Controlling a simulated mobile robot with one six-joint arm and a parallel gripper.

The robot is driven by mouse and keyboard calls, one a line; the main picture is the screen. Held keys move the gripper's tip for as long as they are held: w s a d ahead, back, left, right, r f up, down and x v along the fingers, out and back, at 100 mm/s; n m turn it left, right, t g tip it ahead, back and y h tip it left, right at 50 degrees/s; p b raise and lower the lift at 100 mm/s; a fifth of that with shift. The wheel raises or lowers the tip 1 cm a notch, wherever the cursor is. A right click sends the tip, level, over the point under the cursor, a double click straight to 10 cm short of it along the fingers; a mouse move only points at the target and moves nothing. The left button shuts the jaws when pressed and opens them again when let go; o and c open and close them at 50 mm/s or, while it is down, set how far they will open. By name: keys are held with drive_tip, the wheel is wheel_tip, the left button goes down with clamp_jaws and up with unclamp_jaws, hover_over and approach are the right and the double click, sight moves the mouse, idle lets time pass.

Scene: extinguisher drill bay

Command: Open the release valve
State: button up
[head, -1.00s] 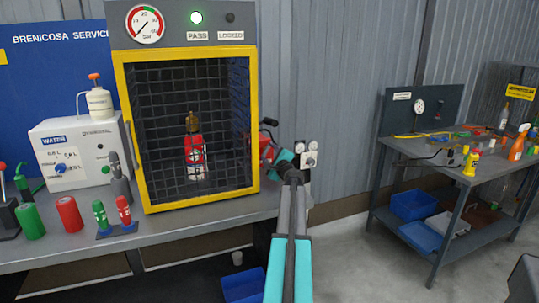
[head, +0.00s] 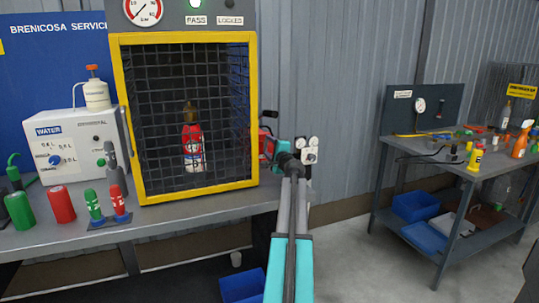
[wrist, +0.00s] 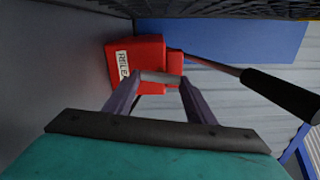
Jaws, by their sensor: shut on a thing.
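A red block (wrist: 138,62) with a partly hidden white label reading "RELEA" is in the wrist view, left of centre. A lever with a black grip (wrist: 280,93) slants out to the right from the red body, clear of my fingers. In the head view the red unit (head: 264,142) sits at the cage's right side; my gripper (head: 268,152) partly hides it.
The yellow-framed mesh cage (head: 190,195) with a red extinguisher (head: 192,145) inside stands left of my arm. A workbench (head: 440,160) stands farther right, with bare floor between.

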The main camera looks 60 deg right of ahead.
drive_tip(key=shift+f+n+b, duration=0.15)
drive_tip(key=shift+n+b, duration=0.75)
drive_tip(key=shift+b, duration=0.25)
drive_tip(key=shift+s, duration=0.1)
drive_tip(key=o, duration=1)
drive_tip(key=shift+o, duration=0.2)
drive_tip(key=shift+a+r, duration=0.1)
drive_tip(key=shift+r, duration=0.1)
drive_tip(key=shift+v, duration=6.85)
drive_tip(key=shift+s, duration=0.1)
